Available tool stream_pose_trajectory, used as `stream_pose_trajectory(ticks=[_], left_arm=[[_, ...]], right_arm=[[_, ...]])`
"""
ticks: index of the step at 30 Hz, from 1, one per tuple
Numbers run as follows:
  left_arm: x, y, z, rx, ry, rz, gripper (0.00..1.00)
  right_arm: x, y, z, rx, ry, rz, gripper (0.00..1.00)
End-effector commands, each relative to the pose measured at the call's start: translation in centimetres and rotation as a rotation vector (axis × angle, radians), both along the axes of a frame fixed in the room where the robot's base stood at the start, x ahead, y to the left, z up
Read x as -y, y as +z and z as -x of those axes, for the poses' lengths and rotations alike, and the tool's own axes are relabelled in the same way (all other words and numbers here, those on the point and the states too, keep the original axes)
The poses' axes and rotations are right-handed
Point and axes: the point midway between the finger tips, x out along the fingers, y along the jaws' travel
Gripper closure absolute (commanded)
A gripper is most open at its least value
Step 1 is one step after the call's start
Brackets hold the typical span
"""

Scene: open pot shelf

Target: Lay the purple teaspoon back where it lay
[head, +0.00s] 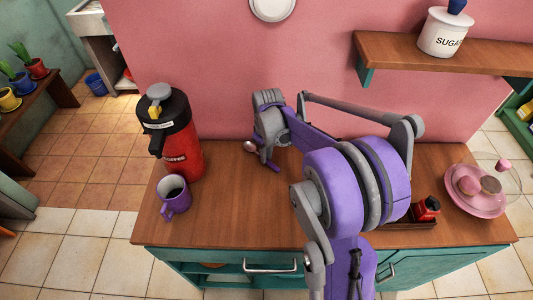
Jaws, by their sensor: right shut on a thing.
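The purple teaspoon (273,167) shows at the back middle of the wooden counter, with its silver bowl to the left and the end of its purple handle to the lower right. My right gripper (264,154) reaches over the counter from the right and is shut on the teaspoon, hiding its middle. I cannot tell whether the spoon touches the counter or is held just above it. My left gripper is not in view.
A purple mug (174,197) with dark drink stands on the counter (228,215) in front of a red coffee flask (181,140). A pink plate of cakes (463,202) and a small red jar (427,208) are at the right. A shelf with a sugar pot (443,35) hangs above.

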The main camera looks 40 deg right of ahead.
Motion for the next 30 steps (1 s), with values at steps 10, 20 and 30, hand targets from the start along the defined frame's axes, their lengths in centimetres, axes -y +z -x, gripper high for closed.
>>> stream_pose_trajectory(ticks=[10,20,30], left_arm=[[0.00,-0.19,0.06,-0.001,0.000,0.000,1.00],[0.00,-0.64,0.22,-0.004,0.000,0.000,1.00],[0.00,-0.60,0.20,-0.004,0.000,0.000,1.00]], right_arm=[[0.00,-0.22,0.02,0.000,0.000,0.000,1.00],[0.00,-0.75,0.00,0.000,0.000,0.000,0.76],[0.00,-0.70,0.01,0.000,0.000,0.000,0.48]])
